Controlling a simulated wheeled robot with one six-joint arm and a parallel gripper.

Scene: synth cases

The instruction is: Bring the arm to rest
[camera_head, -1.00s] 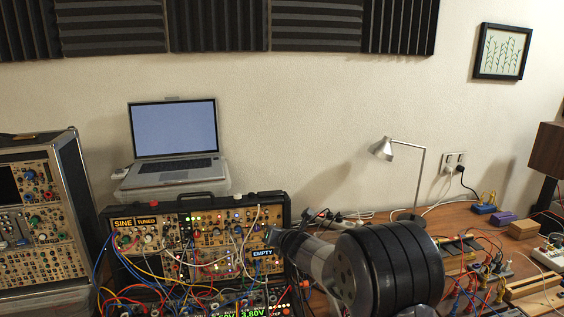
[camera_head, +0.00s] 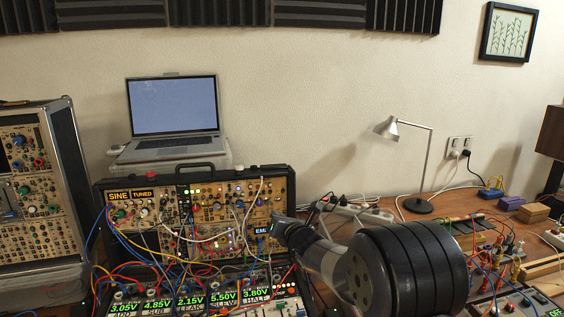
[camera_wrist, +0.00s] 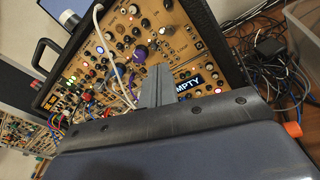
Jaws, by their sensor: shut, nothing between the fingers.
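My gripper (camera_head: 281,226) is in front of the right part of the upper synth case (camera_head: 196,171). It partly covers the blue-lit "EMPTY" label (camera_head: 261,229) in the head view. In the wrist view the fingers (camera_wrist: 154,88) are together with nothing between them, over the panel beside the label (camera_wrist: 196,84). I cannot tell whether the tips touch the panel. My dark, ribbed arm link fills the lower right of the head view.
Patch cables (camera_head: 150,262) hang over the panels at left, above a lower row of green voltage displays (camera_head: 190,302). A laptop (camera_head: 173,108) stands behind the case. A lamp (camera_head: 418,204) and loose circuit boards with wires (camera_head: 490,250) occupy the desk at right.

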